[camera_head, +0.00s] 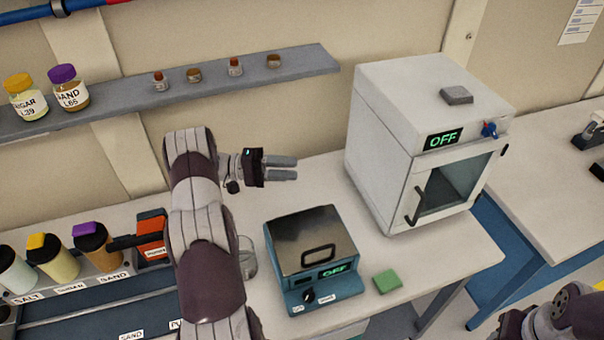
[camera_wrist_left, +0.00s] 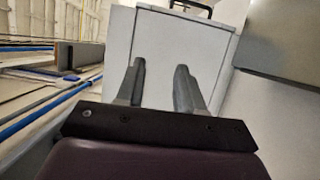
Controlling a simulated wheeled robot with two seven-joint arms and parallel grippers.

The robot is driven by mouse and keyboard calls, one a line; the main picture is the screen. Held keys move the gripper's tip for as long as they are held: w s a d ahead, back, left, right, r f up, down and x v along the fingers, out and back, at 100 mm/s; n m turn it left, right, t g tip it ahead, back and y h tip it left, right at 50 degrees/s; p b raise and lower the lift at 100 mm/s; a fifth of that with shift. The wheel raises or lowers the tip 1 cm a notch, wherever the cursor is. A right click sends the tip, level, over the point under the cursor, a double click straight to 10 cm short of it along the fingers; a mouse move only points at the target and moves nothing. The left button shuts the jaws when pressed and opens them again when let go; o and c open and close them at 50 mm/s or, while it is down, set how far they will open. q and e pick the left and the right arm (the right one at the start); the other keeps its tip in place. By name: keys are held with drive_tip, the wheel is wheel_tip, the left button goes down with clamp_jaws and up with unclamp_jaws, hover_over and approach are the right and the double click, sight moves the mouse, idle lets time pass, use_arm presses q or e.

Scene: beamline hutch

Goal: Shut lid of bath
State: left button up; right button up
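The bath (camera_head: 308,262) is a small teal box on the bench, with a dark knob and a green OFF display on its front. Its metallic lid (camera_head: 300,233) lies flat over the top and looks shut, with a black loop handle (camera_head: 318,253) near the front edge. My left gripper (camera_head: 292,168) is above and behind the bath, apart from it, with its fingers pointing right. In the left wrist view its two fingers (camera_wrist_left: 161,85) are spread with nothing between them. My right gripper is not visible; only part of the right arm shows at lower right.
A white oven (camera_head: 385,140) with a glass door stands right of the bath. A green block (camera_head: 387,281) lies by the bath's front right corner. A glass beaker (camera_head: 247,258) stands left, partly behind my arm. A grey shelf (camera_head: 215,88) with jars runs along the wall.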

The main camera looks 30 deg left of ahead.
use_arm(q)
drive_tip(key=b+v, duration=0.3)
drive_tip(key=v, duration=0.5)
drive_tip(key=shift+a, duration=0.3)
drive_tip(key=shift+s, duration=0.15)
